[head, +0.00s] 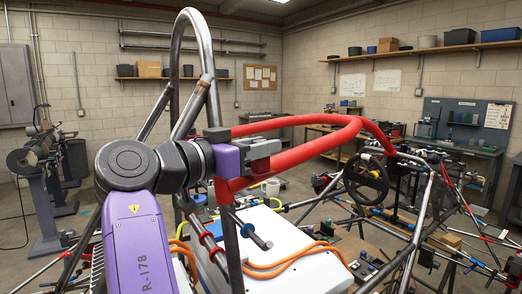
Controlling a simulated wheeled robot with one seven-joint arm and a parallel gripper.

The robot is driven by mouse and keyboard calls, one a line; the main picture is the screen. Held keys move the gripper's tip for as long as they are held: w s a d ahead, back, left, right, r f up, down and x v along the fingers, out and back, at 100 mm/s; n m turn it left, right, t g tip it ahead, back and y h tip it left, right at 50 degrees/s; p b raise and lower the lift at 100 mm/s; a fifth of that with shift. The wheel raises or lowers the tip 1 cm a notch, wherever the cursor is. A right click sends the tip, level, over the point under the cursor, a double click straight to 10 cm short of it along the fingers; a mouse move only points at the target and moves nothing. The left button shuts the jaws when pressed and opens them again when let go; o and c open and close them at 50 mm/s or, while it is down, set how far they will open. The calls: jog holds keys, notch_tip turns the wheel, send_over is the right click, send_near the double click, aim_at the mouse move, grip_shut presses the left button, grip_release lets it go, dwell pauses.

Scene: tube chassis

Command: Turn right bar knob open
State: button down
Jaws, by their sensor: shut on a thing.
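My gripper (272,154) is the grey pair of fingers on a purple mount, at the centre left of the head view. It is shut on the red bar (312,146), near the bar's left end by the bent steel tube. The bar forms a bent loop that reaches right toward the chassis. Below my gripper, a grey rod with a dark end, perhaps a knob (262,243), sticks out beside an upright tube. I cannot tell whether it is the right bar knob. My fingers hide part of the bar.
A bent steel tube hoop (188,55) rises close behind my arm. A white panel (285,250) with orange cables lies below. A steering wheel (366,180) and chassis tubes stand to the right. A workbench (465,135) is at the back right.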

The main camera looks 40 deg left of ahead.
jog(key=shift+f+m+h, duration=0.25)
jog(key=shift+m+h, duration=0.45)
jog(key=shift+h, duration=0.4)
jog(key=c, duration=1.1)
grip_release()
jog(key=shift+r, duration=0.1)
jog(key=shift+b+v, duration=1.05)
jog(key=shift+v, duration=2.85)
jog(key=shift+r, duration=0.15)
